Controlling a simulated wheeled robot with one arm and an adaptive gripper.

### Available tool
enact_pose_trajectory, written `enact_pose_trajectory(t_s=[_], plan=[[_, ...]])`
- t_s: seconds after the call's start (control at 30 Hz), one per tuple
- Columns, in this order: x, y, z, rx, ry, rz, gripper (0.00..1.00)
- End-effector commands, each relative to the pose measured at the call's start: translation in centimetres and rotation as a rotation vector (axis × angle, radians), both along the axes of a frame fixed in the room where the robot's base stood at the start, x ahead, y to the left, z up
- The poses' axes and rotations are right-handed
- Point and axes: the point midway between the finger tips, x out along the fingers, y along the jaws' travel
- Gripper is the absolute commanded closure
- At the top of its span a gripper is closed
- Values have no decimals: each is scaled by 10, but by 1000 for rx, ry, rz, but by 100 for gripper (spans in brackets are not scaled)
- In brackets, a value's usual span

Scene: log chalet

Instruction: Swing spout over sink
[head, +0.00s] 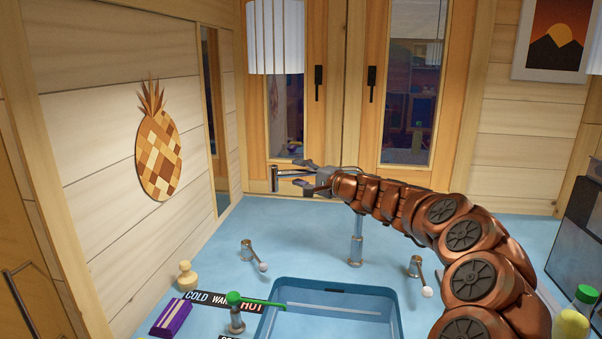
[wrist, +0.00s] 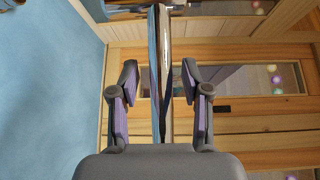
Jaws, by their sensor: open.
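The chrome spout (head: 292,172) runs left from the top of its upright post (head: 356,245), behind the sink, and ends in a short downturned tip. My gripper (head: 302,174) is open around the spout, near its tip. In the wrist view, the spout (wrist: 166,60) passes between the two fingers of my gripper (wrist: 159,80), with a gap on each side, closer to the right finger. The blue sink (head: 345,288) lies in the counter at the bottom of the head view. My wrist hides the joint of spout and post.
Tap levers stand left (head: 253,256) and right (head: 419,275) of the post. A green-topped lever (head: 236,312) stands by the sink's left edge, near a purple block (head: 171,317) and a wooden peg (head: 187,276). A green-capped bottle (head: 574,318) is at right. Windows are behind.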

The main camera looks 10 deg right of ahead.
Motion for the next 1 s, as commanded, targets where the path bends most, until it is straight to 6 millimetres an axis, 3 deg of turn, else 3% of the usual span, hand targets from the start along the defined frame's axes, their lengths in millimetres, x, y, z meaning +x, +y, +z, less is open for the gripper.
enact_pose_trajectory(t_s=[0.17,0.63,1.0], plan=[[0,0,0,1,-1,0,52],[0,-1,0,1,-1,-1,100],[0,-1,0,0,0,-1,100]])
